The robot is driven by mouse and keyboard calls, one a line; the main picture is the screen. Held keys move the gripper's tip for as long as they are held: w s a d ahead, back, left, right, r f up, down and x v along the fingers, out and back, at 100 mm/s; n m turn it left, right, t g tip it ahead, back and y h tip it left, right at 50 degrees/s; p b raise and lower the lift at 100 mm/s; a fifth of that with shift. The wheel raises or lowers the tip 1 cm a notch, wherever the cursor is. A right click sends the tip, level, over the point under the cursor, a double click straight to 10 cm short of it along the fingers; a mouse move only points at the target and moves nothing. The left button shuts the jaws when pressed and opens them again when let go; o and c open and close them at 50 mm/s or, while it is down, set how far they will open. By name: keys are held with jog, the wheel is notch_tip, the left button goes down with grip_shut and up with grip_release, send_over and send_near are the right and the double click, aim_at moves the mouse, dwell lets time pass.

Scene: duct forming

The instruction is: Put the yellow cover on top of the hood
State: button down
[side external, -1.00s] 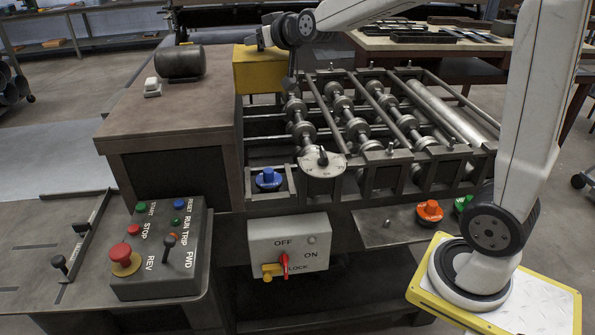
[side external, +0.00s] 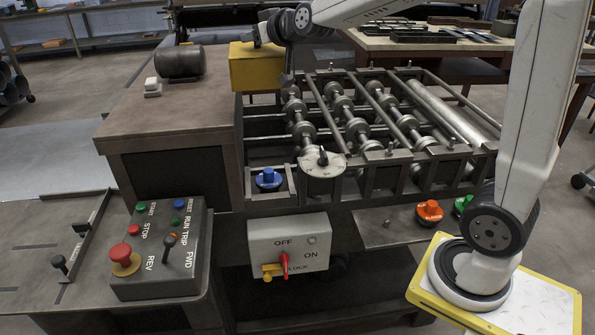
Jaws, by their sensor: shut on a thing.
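The yellow cover (side external: 256,70) is a box-shaped piece at the upper middle, beside the far right end of the brown hood (side external: 165,110). My gripper (side external: 258,42) is shut on the cover's top edge from above, though its fingertips are small and partly hidden. The cover hangs upright near the back left corner of the roller frame. I cannot tell whether its lower edge touches anything. The hood is a large box with a flat top left of the rollers.
A dark cylindrical motor (side external: 180,62) and a small white box (side external: 152,87) stand on the hood's top. The roller frame (side external: 375,120) lies to the right. A control box (side external: 160,250) stands in front. The front half of the hood's top is clear.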

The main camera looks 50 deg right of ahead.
aim_at(245, 50)
jog(key=shift+w+a+r, duration=0.2)
jog(key=shift+a+r, duration=0.55)
jog(key=shift+r, duration=0.15)
jog(key=shift+w+a+r, duration=0.15)
jog(key=shift+a+r, duration=0.6)
jog(key=shift+r, duration=0.1)
jog(key=shift+w+a+r, duration=0.1)
jog(key=shift+a+r, duration=0.6)
jog(key=shift+a, duration=0.15)
jog(key=a+r, duration=0.2)
jog(key=a, duration=0.4)
jog(key=w+a+f, duration=0.1)
jog(key=w+f, duration=0.8)
jog(key=w, duration=0.3)
jog(key=shift+w+a, duration=0.15)
jog(key=shift+w, duration=0.05)
jog(key=shift+w+f, duration=0.15)
jog(key=shift+f, duration=0.8)
jog(key=shift+w+f, duration=0.1)
jog(key=shift+f, duration=0.8)
